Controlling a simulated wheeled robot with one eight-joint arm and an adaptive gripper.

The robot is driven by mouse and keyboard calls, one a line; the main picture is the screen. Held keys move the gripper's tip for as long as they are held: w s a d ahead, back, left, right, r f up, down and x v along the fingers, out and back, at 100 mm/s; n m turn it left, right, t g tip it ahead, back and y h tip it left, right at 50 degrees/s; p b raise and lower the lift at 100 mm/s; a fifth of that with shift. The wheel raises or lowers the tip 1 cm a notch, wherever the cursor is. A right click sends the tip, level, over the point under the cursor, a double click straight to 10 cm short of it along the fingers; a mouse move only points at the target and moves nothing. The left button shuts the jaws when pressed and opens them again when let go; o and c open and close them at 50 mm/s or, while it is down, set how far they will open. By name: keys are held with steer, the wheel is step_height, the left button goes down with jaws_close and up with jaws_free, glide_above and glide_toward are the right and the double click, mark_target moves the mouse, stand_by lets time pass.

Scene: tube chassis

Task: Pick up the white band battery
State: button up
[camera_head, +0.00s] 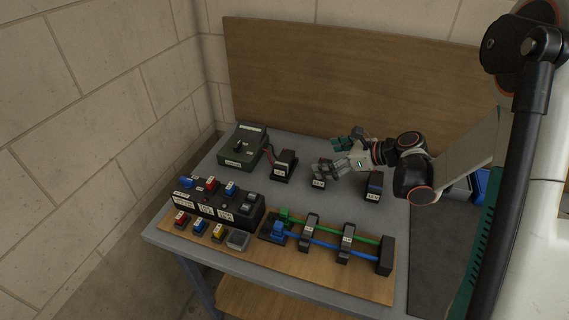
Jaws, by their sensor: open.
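My gripper (321,168) is open, reaching in from the right over the back middle of the table. Its fingers point left and down, just above a small dark block (318,184) with a white label. The fingers hide the top of this block, so I cannot tell its band colour or whether they touch it. Two similar dark blocks stand on either side: one with a reddish part (283,166) to the left and one with a bluish top (374,186) to the right. No white band can be made out clearly on any of them.
A green box (243,146) stands at the back left of the grey table (333,213). In front are a black terminal row (217,207) and a wooden board (330,276) with green and blue tubes. A wooden panel (330,70) rises behind.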

steer(key=b, duration=0.2)
glide_toward(288, 159)
steer(key=x, duration=0.3)
steer(key=shift+s+a+f, duration=0.1)
steer(key=shift+f, duration=0.25)
steer(key=shift+r+b+x, duration=0.15)
steer(key=shift+b+x, duration=0.35)
steer(key=shift+x, duration=0.95)
steer(key=shift+r+b+x, duration=0.1)
steer(key=shift+b+x, duration=0.4)
steer(key=shift+x, duration=0.95)
steer(key=c, duration=1.6)
steer(key=shift+r, duration=0.15)
